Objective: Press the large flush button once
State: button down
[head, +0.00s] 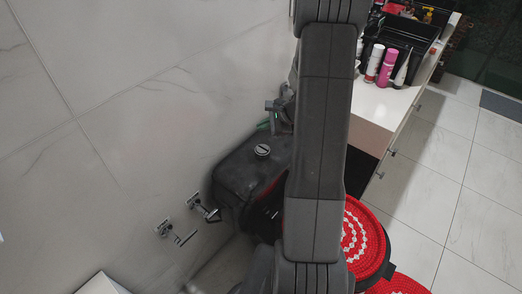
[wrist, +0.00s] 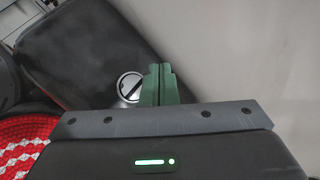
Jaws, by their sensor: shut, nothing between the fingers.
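The dark toilet tank (head: 236,183) stands against the marble wall, with a round chrome flush button (head: 262,150) on its top. In the wrist view the tank top (wrist: 85,55) lies beyond my gripper, and the button (wrist: 129,88) shows a dark slanted line dividing it. I cannot tell for sure which part is the large one. My gripper (wrist: 160,70) has its green fingers shut and empty, just right of the button in the wrist view. In the head view only a little green of my gripper (head: 264,125) shows, above and behind the button. Contact is not visible.
A red and white woven cover (head: 362,240) lies in front of the tank. A white counter (head: 385,105) with bottles and black trays is at the upper right. Metal wall fittings (head: 175,231) are left of the tank. My arm hides the middle of the head view.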

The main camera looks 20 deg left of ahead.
aim_at(264, 151)
jog(key=shift+f+b, duration=3.25)
jog(key=shift+f, duration=1.1)
jog(key=shift+f+b, duration=0.4)
jog(key=shift+b, duration=0.1)
jog(key=shift+f+b, duration=0.5)
jog(key=shift+f, duration=0.1)
jog(key=shift+r, duration=0.15)
jog(key=shift+r+p, duration=0.65)
jog(key=shift+r, duration=0.25)
notch_tip(264, 151, up, 5)
jog(key=p, duration=0.3)
jog(key=shift+p, duration=0.35)
